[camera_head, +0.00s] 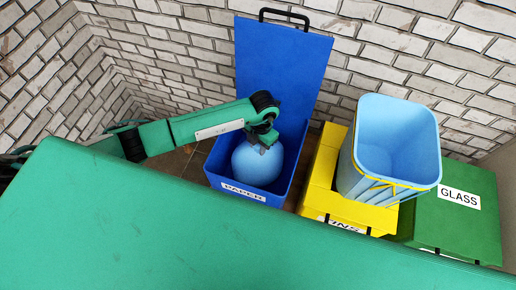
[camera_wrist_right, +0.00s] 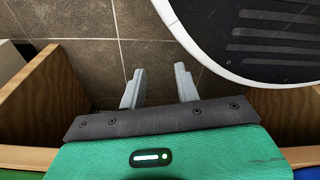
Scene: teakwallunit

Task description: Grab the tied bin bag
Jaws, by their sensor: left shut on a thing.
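The tied bin bag (camera_head: 256,166) is a round light blue bundle inside the open blue bin labelled PAPER (camera_head: 222,184). My left gripper (camera_head: 262,148) reaches in from the left and is shut on the top of the bag. The bag's knot is hidden by the gripper. The bag's underside is hidden by the bin's front wall. My right gripper (camera_wrist_right: 158,90) shows only in the right wrist view, open and empty above a brown tiled floor.
The blue lid (camera_head: 281,70) stands raised against the white brick wall. To the right, a light blue bucket-shaped container (camera_head: 394,135) stands over a yellow bin (camera_head: 322,172). A green GLASS bin (camera_head: 478,225) is farther right. Wooden panels (camera_wrist_right: 40,100) flank my right gripper.

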